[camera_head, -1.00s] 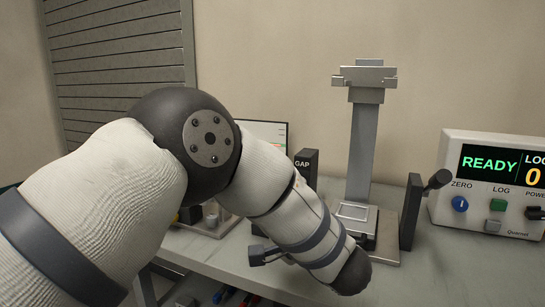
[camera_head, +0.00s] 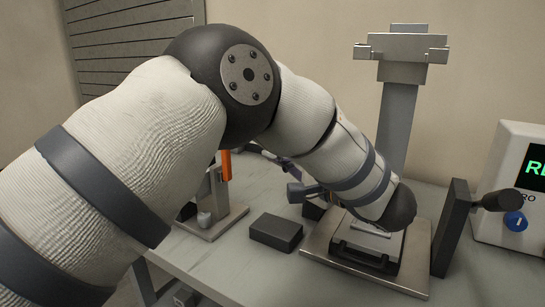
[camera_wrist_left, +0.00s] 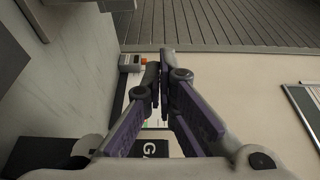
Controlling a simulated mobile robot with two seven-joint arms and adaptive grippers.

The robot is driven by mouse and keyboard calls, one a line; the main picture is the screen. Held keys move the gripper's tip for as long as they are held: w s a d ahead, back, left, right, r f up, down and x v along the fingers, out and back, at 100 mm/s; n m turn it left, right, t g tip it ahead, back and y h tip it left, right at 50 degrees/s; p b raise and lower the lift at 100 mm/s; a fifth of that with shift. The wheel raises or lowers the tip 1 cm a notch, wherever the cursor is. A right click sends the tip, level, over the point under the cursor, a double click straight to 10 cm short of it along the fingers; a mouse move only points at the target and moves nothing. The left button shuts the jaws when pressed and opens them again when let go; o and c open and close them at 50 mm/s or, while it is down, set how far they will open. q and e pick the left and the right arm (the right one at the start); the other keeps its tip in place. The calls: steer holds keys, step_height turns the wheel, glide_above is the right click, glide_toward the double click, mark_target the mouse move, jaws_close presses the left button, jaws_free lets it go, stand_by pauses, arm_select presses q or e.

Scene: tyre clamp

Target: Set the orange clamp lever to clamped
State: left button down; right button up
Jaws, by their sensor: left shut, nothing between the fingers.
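The orange clamp lever (camera_head: 226,165) stands roughly upright on a small metal clamp fixture (camera_head: 213,224) at the table's left, partly hidden behind my left arm. In the head view, my left gripper (camera_head: 254,150) is mostly hidden by my arm; only a dark, purplish part shows just right of the lever. In the left wrist view, the gripper's fingers (camera_wrist_left: 160,62) are together and empty. A small orange part (camera_wrist_left: 143,60) shows just left of the fingertips. I cannot tell whether the gripper touches the lever. My right gripper is out of view.
A black block (camera_head: 276,232) lies on the table right of the clamp. A metal stand (camera_head: 397,120) rises behind my wrist, with a dark upright lever post (camera_head: 453,225) beside it. The instrument box (camera_head: 515,180) is at the right. Bare table shows in front of the fixture.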

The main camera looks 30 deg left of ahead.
arm_select(q)
steer(key=s+a+p, duration=0.1)
steer(key=a, duration=0.5)
steer(key=shift+a+p, duration=0.4)
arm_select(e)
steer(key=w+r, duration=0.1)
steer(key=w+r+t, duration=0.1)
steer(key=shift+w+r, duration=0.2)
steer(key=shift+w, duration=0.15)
